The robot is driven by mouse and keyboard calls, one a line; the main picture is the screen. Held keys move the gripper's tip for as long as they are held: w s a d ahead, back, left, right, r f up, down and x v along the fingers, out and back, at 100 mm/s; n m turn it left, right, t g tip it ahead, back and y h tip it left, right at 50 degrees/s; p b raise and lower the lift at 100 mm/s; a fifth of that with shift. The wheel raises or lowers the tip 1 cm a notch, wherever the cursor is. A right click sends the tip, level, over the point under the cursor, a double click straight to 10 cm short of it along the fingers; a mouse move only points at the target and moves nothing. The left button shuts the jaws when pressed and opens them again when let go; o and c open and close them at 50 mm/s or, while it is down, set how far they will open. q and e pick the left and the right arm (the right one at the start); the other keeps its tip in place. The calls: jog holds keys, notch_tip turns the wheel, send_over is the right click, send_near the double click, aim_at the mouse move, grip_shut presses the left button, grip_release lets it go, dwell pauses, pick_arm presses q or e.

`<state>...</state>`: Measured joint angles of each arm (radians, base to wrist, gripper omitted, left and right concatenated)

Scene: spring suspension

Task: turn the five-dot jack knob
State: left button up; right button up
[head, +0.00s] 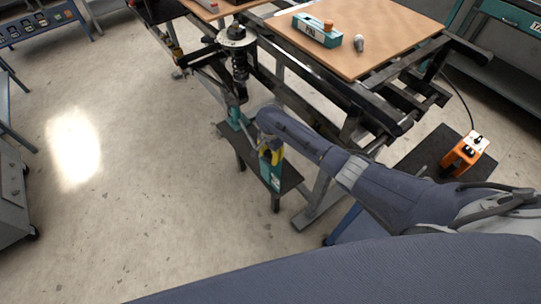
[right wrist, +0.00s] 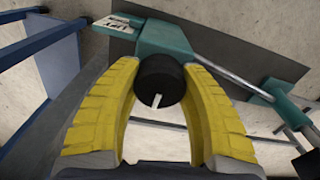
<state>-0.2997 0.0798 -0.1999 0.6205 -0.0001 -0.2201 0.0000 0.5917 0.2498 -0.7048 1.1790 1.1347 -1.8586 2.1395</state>
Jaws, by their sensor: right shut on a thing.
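The teal jack (head: 271,178) rests on a low dark bench under the suspension rig. It also shows in the right wrist view (right wrist: 165,37), with a white label. In the right wrist view the gripper (right wrist: 160,85) is shut on the knob, one finger on each side. No dots can be made out on the knob. In the head view my gripper hides the knob. My left gripper is out of view.
A black coil spring and strut (head: 239,66) stands above the jack's far end. A wood-topped table (head: 395,30) holds a teal box (head: 316,30). An orange control box (head: 464,155) sits at the right.

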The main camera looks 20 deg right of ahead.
jog(key=n, duration=1.9)
jog(key=shift+d, duration=0.1)
jog(key=n, duration=0.9)
jog(key=shift+n, duration=0.3)
jog(key=n, duration=0.4)
jog(key=shift+n, duration=2.2)
